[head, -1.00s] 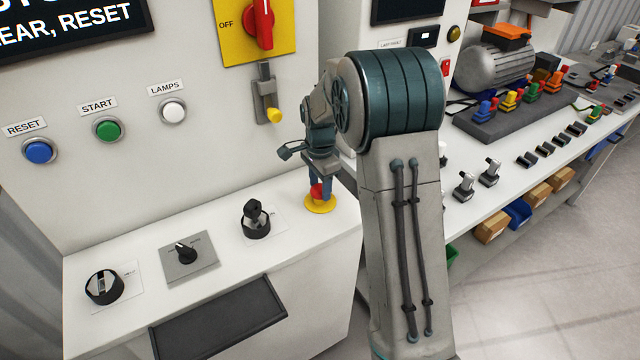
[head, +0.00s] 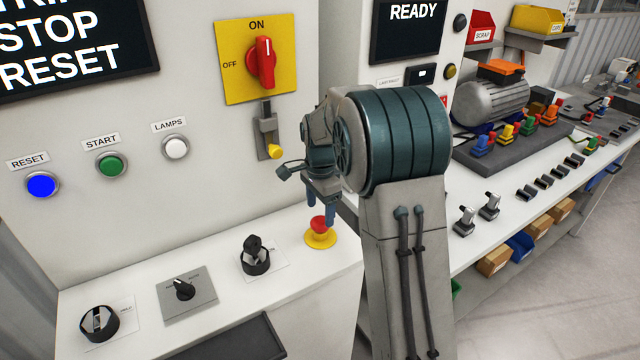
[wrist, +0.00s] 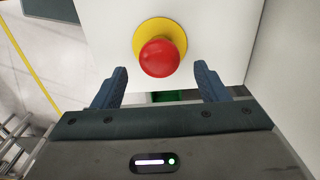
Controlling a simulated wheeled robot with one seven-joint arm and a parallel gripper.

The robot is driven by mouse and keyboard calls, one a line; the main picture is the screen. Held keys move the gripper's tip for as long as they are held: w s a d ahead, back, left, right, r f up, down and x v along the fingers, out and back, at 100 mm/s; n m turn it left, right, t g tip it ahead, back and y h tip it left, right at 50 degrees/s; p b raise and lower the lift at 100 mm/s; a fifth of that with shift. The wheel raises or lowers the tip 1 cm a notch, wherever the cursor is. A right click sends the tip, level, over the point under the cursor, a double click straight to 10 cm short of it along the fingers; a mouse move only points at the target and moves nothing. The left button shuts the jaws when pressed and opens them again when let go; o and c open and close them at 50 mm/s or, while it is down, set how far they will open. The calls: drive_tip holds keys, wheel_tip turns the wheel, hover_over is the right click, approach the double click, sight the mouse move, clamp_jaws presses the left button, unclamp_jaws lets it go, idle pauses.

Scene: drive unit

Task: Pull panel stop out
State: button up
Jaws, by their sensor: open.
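The panel stop is a red mushroom button (head: 319,225) on a yellow round base (head: 320,239), on the right end of the white console ledge. In the wrist view the red button (wrist: 159,58) sits beyond the fingertips, centred between them. My gripper (head: 321,213) is just above the button in the head view, fingers pointing down. In the wrist view my gripper (wrist: 161,80) is open, with its two blue fingers apart and nothing between them. A gap shows between the fingers and the button.
On the ledge are a black key switch (head: 255,256), a selector knob (head: 183,288) and a dark rotary knob (head: 98,322). The wall holds a lit blue RESET button (head: 42,185), a green START button (head: 112,165) and a red rotary handle (head: 264,64). A workbench (head: 490,240) stands right.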

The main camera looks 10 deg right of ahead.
sight(321, 222)
wheel_tip(321, 222, up, 11)
drive_tip(key=shift+b, duration=0.35)
drive_tip(key=shift+r, duration=0.1)
drive_tip(key=s+f+n+t, duration=0.1)
drive_tip(key=s+n, duration=0.6)
drive_tip(key=s, duration=0.7)
drive_tip(key=s+f+n+t, duration=0.2)
drive_tip(key=s+n, duration=0.5)
drive_tip(key=s, duration=0.7)
drive_tip(key=shift+s+f+n, duration=0.25)
drive_tip(key=shift+f+n, duration=0.05)
drive_tip(key=shift+f, duration=0.45)
